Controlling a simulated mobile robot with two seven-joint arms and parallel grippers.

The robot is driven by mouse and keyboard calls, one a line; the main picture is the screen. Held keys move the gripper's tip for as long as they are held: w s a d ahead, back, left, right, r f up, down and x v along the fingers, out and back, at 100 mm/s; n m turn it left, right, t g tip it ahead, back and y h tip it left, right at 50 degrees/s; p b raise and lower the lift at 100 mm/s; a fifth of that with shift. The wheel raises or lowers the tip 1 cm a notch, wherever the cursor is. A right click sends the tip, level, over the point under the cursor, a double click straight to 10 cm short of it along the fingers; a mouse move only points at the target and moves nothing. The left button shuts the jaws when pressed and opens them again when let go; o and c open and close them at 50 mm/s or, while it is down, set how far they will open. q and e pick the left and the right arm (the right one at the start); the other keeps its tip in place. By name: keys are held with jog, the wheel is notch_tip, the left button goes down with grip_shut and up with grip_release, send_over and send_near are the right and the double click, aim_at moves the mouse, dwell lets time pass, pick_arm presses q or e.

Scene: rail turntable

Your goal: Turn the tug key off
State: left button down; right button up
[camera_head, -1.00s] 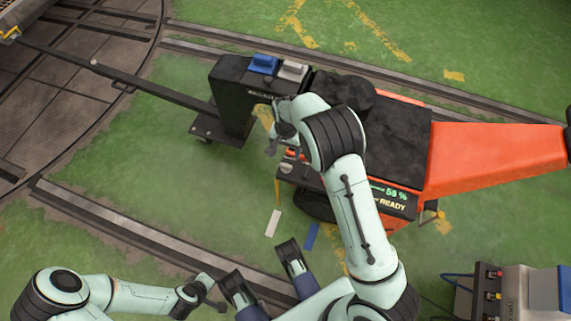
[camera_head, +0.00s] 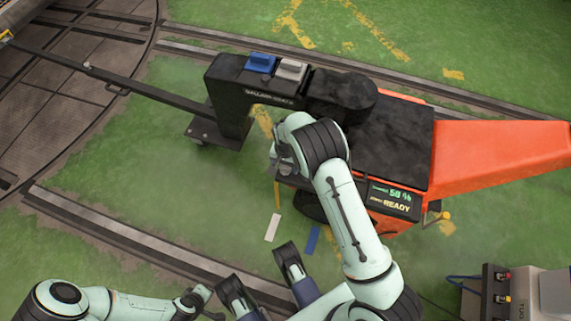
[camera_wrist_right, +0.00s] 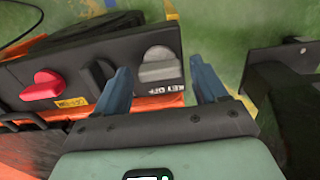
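The tug (camera_head: 490,155) is orange and black, with a lit panel (camera_head: 392,199) on its side that reads READY. In the right wrist view, a grey key knob (camera_wrist_right: 158,66) sits on a dark control panel, with upside-down lettering like KEY OFF beside it. My right gripper (camera_wrist_right: 161,64) is open, its two blue fingers on either side of the knob with gaps showing; contact cannot be seen. In the head view the right wrist mostly hides this panel. My left gripper (camera_head: 203,296) is low at the left, away from the tug; its fingers are unclear.
A black knob (camera_wrist_right: 103,73) and a red knob (camera_wrist_right: 43,86) sit beside the grey one on the same panel. Blue and grey blocks (camera_head: 261,63) top the black coupling post. A box with cables (camera_head: 540,290) stands at lower right. Rails (camera_head: 150,245) cross the green floor.

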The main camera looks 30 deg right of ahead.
jog(key=c, duration=0.8)
jog(key=shift+n, duration=0.3)
jog(key=n, duration=1.2)
jog(key=shift+n, duration=0.3)
pick_arm(q)
jog(key=shift+s+a+f+b, duration=0.1)
jog(key=shift+s+f+b, duration=0.3)
jog(key=shift+s+f, duration=0.35)
pick_arm(e)
jog(key=n, duration=0.4)
jog(key=shift+n, duration=0.6)
